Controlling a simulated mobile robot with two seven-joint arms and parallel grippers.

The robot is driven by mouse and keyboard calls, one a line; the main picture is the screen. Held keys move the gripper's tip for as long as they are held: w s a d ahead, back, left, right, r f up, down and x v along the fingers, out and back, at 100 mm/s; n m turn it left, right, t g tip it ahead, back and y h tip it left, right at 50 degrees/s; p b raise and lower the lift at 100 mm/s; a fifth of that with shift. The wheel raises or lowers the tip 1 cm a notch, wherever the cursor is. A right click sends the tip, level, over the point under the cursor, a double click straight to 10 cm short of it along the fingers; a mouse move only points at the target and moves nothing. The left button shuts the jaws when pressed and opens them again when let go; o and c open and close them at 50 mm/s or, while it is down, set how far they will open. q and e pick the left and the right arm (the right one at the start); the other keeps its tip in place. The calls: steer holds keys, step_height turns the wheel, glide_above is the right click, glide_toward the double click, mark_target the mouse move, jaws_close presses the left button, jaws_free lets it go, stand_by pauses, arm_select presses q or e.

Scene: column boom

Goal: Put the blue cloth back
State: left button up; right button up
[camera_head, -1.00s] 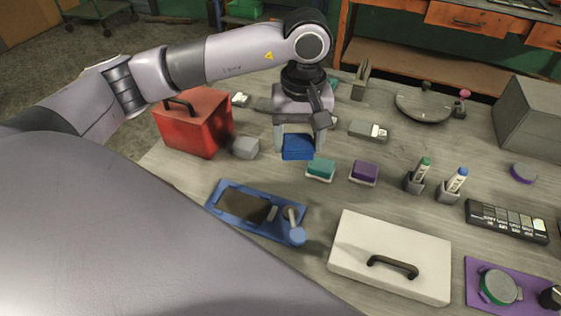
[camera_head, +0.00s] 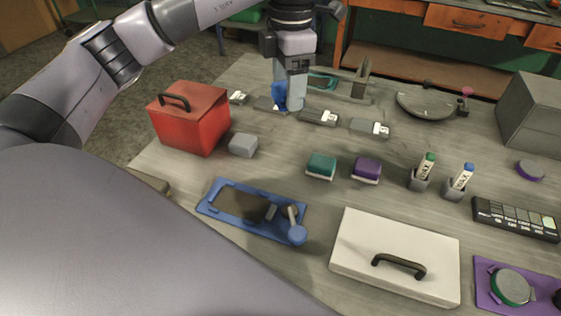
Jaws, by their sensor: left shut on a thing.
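The blue cloth (camera_head: 279,93) is a small blue piece held in my left gripper (camera_head: 289,104). The gripper points down over the back of the workbench, at the row of flat grey label-bearing pieces, and is shut on the cloth. The fingers hide part of the cloth, and I cannot tell whether it touches the bench or a grey piece. A teal block (camera_head: 321,166) and a purple block (camera_head: 367,170) sit side by side nearer the front. My right gripper is not in view.
A red box (camera_head: 188,118) stands left of the gripper, with a small grey block (camera_head: 243,145) beside it. Flat grey pieces (camera_head: 319,117) lie just right of the gripper. A grey upright stand (camera_head: 362,78) is behind them. A white lidded case (camera_head: 395,255) lies in front.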

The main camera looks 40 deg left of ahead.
arm_select(q)
steer(key=n, duration=0.2)
steer(key=a+r+n, duration=0.1)
steer(key=n, duration=0.1)
steer(key=r+n, duration=0.1)
steer(key=n, duration=0.1)
steer(key=shift+w+a+b, duration=0.15)
steer(key=shift+w+b, duration=0.1)
steer(key=shift+b, duration=0.15)
steer(key=n, duration=0.1)
steer(key=r+n, duration=0.1)
steer(key=n, duration=0.1)
steer(key=shift+a, duration=0.3)
steer(key=shift+n, duration=0.4)
step_height(320, 180, down, 8)
steer(key=b, duration=0.3)
glide_above(280, 160)
step_height(280, 160, down, 7)
steer(key=shift+r, duration=0.2)
step_height(280, 160, down, 5)
steer(key=shift+f, duration=0.1)
